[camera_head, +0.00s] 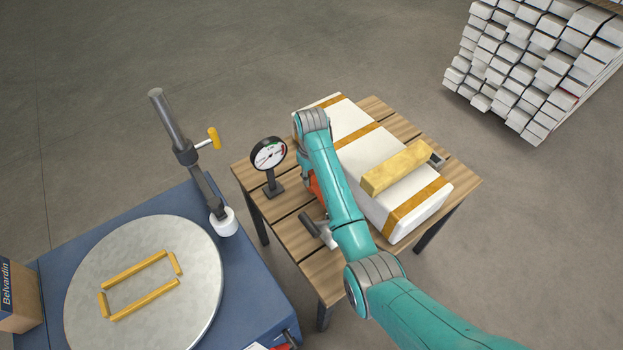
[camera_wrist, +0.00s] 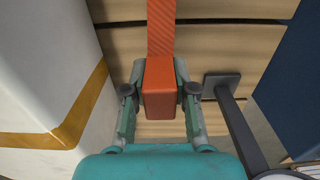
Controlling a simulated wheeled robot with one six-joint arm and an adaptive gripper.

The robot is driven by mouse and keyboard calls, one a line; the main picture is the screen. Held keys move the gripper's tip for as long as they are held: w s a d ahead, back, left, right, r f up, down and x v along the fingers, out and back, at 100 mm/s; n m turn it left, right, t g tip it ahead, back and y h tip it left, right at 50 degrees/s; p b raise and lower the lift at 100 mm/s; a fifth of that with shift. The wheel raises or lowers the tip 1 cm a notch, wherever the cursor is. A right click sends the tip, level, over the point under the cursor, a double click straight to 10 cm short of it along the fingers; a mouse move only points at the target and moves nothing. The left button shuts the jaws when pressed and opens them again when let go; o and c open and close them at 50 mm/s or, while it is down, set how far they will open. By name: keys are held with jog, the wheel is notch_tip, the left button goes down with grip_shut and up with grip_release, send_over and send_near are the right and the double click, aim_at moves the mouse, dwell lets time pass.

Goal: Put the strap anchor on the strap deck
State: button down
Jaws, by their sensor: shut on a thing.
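The strap anchor, an orange block (camera_wrist: 159,92), sits between the two fingers of my gripper (camera_wrist: 160,88) in the wrist view. My gripper is shut on it. An orange ribbed strap (camera_wrist: 161,28) shows beyond the block, over wooden slats. In the head view my arm hides most of the gripper, and only a bit of orange (camera_head: 313,186) shows beside it. The slatted wooden table (camera_head: 322,272) lies under it. I cannot tell which surface is the strap deck, nor whether the anchor touches the slats.
A long white package (camera_head: 352,117) with tan bands and a yellow block (camera_head: 396,167) lies close beside my gripper. A dial gauge (camera_head: 269,155) stands at the table's left. A blue bench carries a round grey plate (camera_head: 85,275) with yellow bars and a post (camera_head: 172,125).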

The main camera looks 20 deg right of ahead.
jog(key=shift+f, duration=0.7)
jog(key=c, duration=0.9)
grip_release()
jog(key=shift+f, duration=0.15)
